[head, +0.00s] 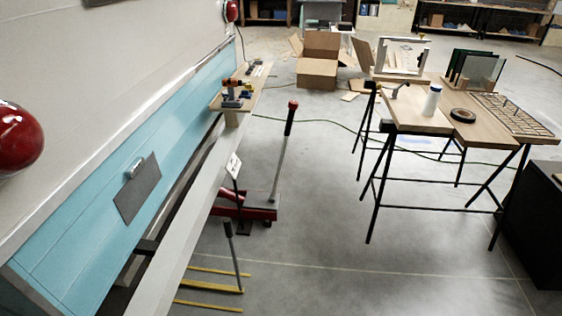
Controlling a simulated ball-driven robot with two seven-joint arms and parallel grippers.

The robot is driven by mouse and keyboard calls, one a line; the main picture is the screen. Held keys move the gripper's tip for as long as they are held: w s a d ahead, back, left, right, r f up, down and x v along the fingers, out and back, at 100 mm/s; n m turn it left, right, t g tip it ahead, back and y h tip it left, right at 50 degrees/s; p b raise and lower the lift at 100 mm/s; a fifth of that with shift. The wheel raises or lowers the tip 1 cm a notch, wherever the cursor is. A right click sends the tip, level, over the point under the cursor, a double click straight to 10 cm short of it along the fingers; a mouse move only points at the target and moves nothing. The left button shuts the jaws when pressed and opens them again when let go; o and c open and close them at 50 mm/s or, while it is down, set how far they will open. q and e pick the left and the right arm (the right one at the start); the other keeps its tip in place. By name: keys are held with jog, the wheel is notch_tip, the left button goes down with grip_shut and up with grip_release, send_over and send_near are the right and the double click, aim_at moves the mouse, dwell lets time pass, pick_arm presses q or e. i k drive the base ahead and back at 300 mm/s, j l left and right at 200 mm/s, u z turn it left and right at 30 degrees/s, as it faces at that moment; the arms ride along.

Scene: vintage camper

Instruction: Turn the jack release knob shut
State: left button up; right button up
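A red floor jack (258,213) stands on the floor beside the camper's lower edge, partly hidden behind the pale beam. Its long grey handle (281,160) rises, leaning slightly right. Neither of my grippers is in view.
The turquoise and cream camper side (110,170) fills the left. A black-gripped lever (229,230) stands near yellow floor strips. A trestle table (425,118) holds a white bottle and tape roll. A cardboard box (318,70) lies behind. Floor between jack and table is mostly clear.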

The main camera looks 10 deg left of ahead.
aim_at(293, 104)
jog(key=i+l, duration=0.25)
jog(key=i, duration=0.15)
jog(key=i+l, duration=0.3)
jog(key=i+j+u, duration=0.05)
jog(key=i, duration=0.05)
